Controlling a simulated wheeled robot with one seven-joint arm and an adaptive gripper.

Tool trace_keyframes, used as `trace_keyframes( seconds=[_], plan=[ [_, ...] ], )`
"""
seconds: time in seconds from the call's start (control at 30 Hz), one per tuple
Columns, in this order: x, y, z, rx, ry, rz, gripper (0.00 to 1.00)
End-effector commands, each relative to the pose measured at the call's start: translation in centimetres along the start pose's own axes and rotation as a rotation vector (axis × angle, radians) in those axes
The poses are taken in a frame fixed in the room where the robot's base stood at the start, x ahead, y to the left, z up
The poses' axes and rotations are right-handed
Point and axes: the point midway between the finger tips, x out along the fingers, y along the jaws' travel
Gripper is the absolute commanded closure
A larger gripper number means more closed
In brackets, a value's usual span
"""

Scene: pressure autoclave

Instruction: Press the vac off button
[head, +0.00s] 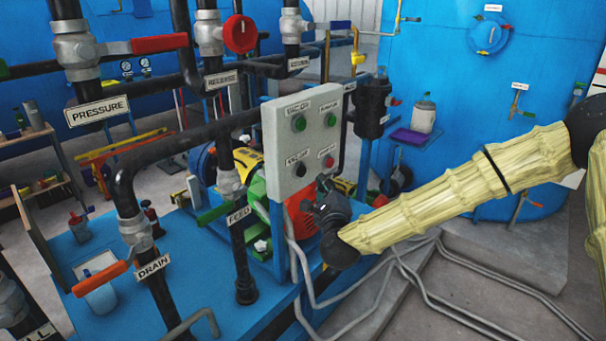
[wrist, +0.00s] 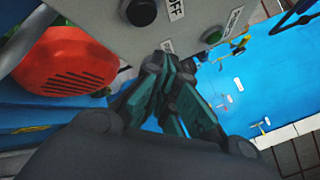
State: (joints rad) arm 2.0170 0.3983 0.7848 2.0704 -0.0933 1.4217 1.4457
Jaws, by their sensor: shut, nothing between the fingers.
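The grey control panel (head: 315,145) stands at the middle of the head view with two rows of buttons. The black button (head: 300,169) is at its lower left, under a label that seems to read VAC OFF (head: 298,156). In the wrist view the black button (wrist: 140,11) is at the top, beside a label ending in OFF (wrist: 178,8). My gripper (head: 323,183) is shut and empty, near the panel's lower right part. In the wrist view its fingertips (wrist: 165,60) are below and right of the black button, apart from it in the picture.
Green buttons (head: 299,122) (head: 330,119) sit in the top row and a red button (head: 329,162) at lower right. The wrist view shows a green button (wrist: 213,36) right of my fingertips. A red motor housing (wrist: 65,65) lies left. The FEED pipe (head: 237,235) stands left of the panel.

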Motion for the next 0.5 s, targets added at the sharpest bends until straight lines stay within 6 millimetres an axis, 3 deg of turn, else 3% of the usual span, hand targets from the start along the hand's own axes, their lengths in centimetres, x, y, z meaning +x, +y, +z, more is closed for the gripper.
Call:
trace_keyframes(
  seconds=[0.5],
  plan=[
    [-1.11,-0.80,-0.84,0.000,0.001,0.000,1.00]
  ],
)
